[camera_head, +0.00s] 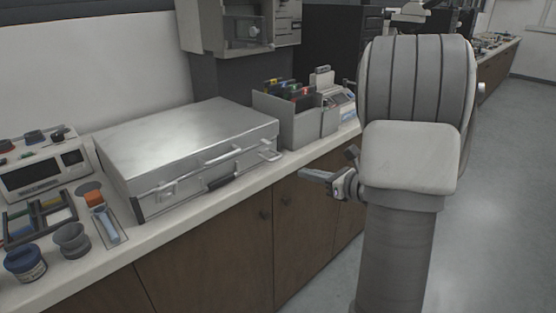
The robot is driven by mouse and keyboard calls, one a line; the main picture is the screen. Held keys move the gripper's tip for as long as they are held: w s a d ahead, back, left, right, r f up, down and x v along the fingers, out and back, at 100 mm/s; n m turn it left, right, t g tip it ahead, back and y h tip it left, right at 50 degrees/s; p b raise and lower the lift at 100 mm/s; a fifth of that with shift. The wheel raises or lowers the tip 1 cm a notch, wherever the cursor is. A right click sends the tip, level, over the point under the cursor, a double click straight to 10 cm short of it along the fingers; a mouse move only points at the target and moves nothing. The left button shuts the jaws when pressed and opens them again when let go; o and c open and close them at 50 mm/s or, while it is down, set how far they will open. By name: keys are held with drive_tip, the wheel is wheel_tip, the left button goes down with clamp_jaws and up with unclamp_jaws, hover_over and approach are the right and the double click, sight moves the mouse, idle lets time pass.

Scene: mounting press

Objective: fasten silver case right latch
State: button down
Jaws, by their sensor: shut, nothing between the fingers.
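The silver case (185,150) lies on the white counter with its lid down. Its right latch (269,153) is at the right end of the front face and sticks outward from it. The left latch (164,191) is near the front face's left end, closer to the face. My arm hides part of the gripper's wrist.
A grey bin of coloured-top items (298,118) stands close to the case's right end. A control box (42,165), tray and jars (25,262) are at the left. Brown cabinet doors (300,220) lie below the counter edge. Floor at the right is clear.

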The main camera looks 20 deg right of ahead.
drive_tip(key=shift+d, duration=0.25)
drive_tip(key=shift+w, duration=0.1)
drive_tip(key=b+x, duration=0.2)
drive_tip(key=x, duration=0.8)
drive_tip(key=shift+r, duration=0.15)
drive_tip(key=shift+r+p, duration=0.15)
drive_tip(key=shift+p, duration=0.5)
drive_tip(key=shift+r+g+h+p, duration=0.4)
drive_tip(key=shift+g+p, duration=0.3)
drive_tip(key=shift+p, duration=0.85)
